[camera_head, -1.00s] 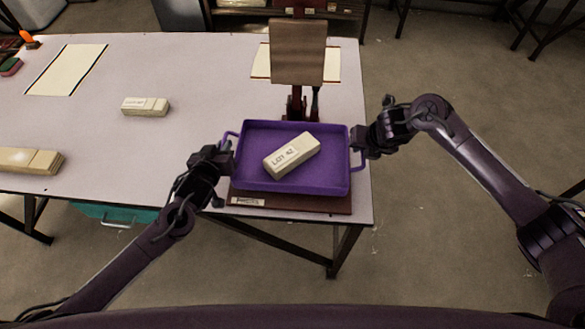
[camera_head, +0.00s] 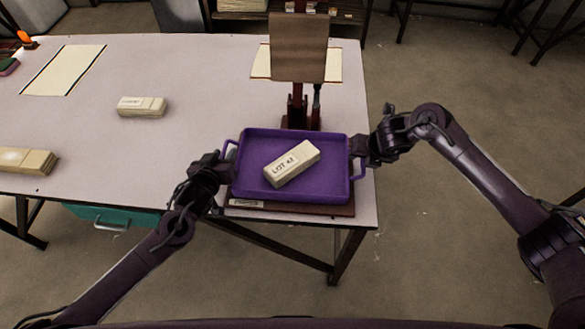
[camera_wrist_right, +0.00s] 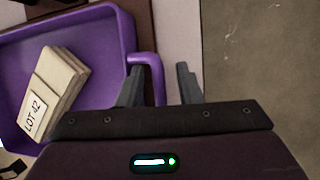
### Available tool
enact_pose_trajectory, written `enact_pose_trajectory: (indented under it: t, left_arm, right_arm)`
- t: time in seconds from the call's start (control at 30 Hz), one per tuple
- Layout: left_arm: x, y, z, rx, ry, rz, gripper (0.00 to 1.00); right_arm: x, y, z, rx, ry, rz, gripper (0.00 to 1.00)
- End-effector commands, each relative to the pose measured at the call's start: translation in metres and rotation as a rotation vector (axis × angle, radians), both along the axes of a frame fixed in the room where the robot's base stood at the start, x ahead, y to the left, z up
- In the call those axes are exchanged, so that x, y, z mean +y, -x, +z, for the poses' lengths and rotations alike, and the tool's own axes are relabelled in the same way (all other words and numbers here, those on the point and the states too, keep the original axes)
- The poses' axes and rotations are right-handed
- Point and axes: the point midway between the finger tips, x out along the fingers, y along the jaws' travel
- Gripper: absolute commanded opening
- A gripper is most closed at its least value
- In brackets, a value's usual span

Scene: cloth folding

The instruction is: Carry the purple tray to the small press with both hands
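The purple tray (camera_head: 341,190) is over the brown base (camera_head: 335,209) of the small press, in front of its post (camera_head: 298,110). It looks level and seems to rest on the base, though contact is hidden.
The press's upright brown plate (camera_head: 299,47) stands behind the tray. The table's middle is clear. A teal drawer (camera_head: 112,217) hangs below.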

Motion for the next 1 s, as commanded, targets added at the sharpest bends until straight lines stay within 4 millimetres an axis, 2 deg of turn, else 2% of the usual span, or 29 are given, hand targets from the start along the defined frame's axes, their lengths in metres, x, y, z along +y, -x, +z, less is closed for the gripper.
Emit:
enact_pose_trajectory:
  t: [0.17, 0.5, 0.63, 0.87, 1.0]
  left_arm:
    - [0.001, 0.011, 0.003, 0.001, 0.000, 0.000, 0.33]
    - [0.010, 0.073, 0.028, 0.004, -0.001, -0.002, 0.33]
    - [0.013, 0.093, 0.036, 0.004, -0.001, -0.002, 0.33]
    - [0.016, 0.109, 0.044, 0.001, -0.001, -0.001, 0.33]
    - [0.016, 0.111, 0.045, 0.000, -0.001, 0.000, 0.33]
  right_arm:
    - [0.001, 0.000, 0.000, 0.001, -0.001, 0.001, 0.32]
    - [0.001, 0.000, 0.000, 0.001, -0.002, 0.002, 0.32]
    - [0.001, 0.000, 0.000, 0.001, -0.002, 0.002, 0.32]
    - [0.001, 0.001, 0.001, 0.001, -0.002, 0.002, 0.32]
    - [-0.001, 0.004, 0.011, -0.002, -0.002, 0.003, 0.32]
